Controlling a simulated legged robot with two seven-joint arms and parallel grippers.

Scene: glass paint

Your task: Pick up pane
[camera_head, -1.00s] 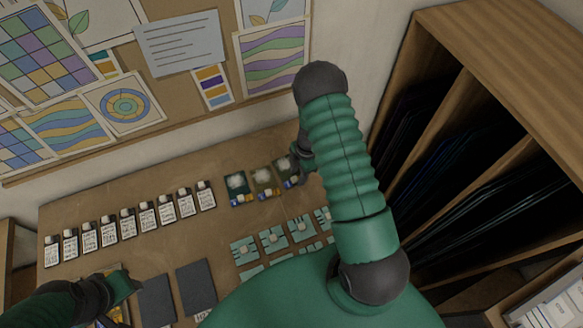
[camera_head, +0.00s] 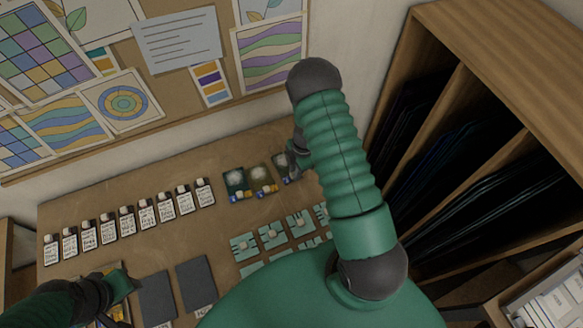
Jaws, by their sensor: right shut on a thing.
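My right arm reaches over the table, and its dark right gripper (camera_head: 292,163) is low at the table's back right, partly hidden by the green forearm. It is shut on a small dark pane (camera_head: 282,170), the rightmost of a short row; its outline is partly covered. Two similar dark pieces, each with a pale patch, lie to its left: one olive (camera_head: 262,180) and one dark green (camera_head: 235,184). My left gripper (camera_head: 122,290) is at the table's front left, over a yellowish thing; its fingers are too unclear to judge.
Several labelled bottles (camera_head: 145,213) stand in a row on the table (camera_head: 100,195). Teal tiles (camera_head: 272,236) lie in front of the gripper. Two dark slabs (camera_head: 197,285) lie front left. A wooden rack (camera_head: 490,45) with dark sheets stands close at right; a pinboard (camera_head: 190,20) hangs behind.

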